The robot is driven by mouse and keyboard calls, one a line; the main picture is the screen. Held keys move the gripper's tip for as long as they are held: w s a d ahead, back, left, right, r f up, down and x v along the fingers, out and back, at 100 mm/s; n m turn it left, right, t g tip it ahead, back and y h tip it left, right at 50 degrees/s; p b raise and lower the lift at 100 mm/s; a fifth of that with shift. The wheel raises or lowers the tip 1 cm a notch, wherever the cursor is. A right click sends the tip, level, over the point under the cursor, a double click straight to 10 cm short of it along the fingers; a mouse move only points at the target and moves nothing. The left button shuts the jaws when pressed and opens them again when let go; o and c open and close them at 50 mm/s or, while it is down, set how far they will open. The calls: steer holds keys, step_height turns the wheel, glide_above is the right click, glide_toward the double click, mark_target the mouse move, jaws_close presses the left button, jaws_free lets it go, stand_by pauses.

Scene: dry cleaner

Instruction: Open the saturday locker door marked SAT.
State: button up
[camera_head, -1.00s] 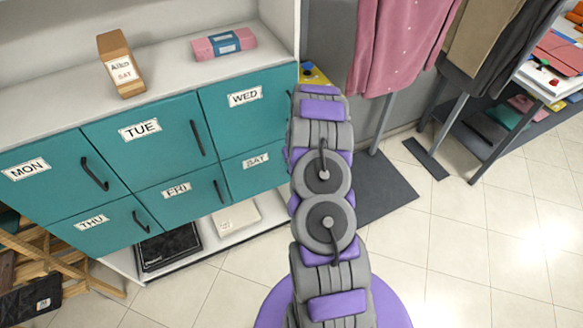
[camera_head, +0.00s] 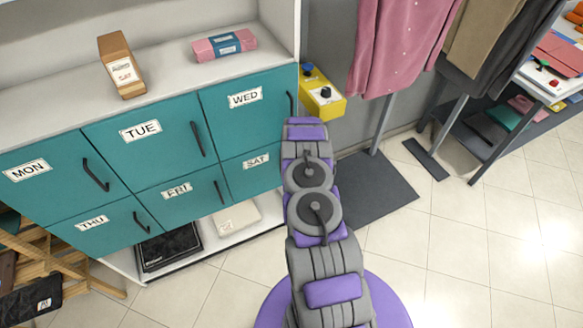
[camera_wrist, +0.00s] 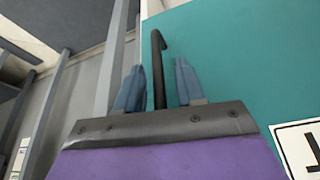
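The teal SAT door (camera_head: 262,178) is in the lower row of the locker, at its right end, and looks shut. In the head view my arm covers its right edge, and its handle and my gripper are hidden there. In the wrist view a dark bar handle (camera_wrist: 158,70) stands between the two blue-grey fingers of my gripper (camera_wrist: 158,82). The fingers are apart, with a visible gap on each side of the handle. A teal door face (camera_wrist: 240,70) fills the right side, with part of an upside-down label (camera_wrist: 300,148) showing a T.
The WED door (camera_head: 245,120) is directly above SAT, and FRI (camera_head: 178,205) is to its left; both are shut. A yellow control box (camera_head: 322,100) is right of the locker. A pink shirt (camera_head: 400,45) hangs beyond it. Tiled floor on the right is open.

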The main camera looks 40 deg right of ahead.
steer(key=shift+w+d+f, duration=0.15)
steer(key=shift+f, duration=0.35)
jaws_close()
stand_by(0.4)
